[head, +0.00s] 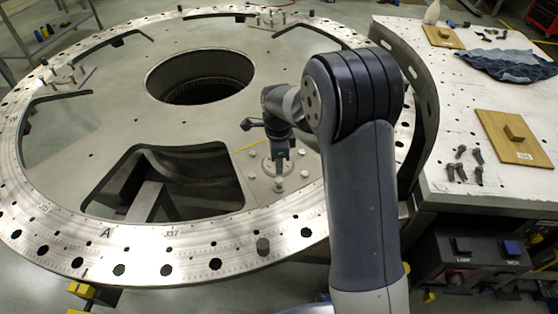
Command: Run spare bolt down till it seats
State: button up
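My gripper (280,172) points down over the small square plate on the large round turret plate (95,135). More bolt heads, such as one at the left (252,176) and one at the right (305,174), stand around a round boss. Several dark bolts (461,174) lie or stand on the white bench.
The turret plate has a round central opening (200,78) and a large front cutout (165,185). The white bench (425,100) at right holds wooden boards (513,138) and a blue cloth (507,65). My arm hides part of the ring's right side.

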aim_at(279, 179)
jog(key=n, duration=0.3)
jog(key=shift+d+f+n, duration=0.1)
jog(key=shift+n, duration=0.3)
notch_tip(279, 179, down, 8)
jog(key=b, duration=0.5)
jog(key=shift+r+n+p, duration=0.35)
jog(key=shift+r+n, duration=0.2)
jog(key=shift+n, duration=0.15)
jog(key=n, duration=0.4)
jog(key=n+p, duration=0.1)
jog(key=n, duration=0.6)
jog(key=shift+n, duration=0.3)
jog(key=n, duration=0.9)
jog(key=shift+n+b, duration=0.3)
jog(key=shift+b, duration=0.1)
jog(key=n, duration=0.6)
jog(key=n+b, duration=0.1)
jog(key=n, duration=0.6)
jog(key=shift+n, duration=0.3)
jog(key=shift+c, duration=0.5)
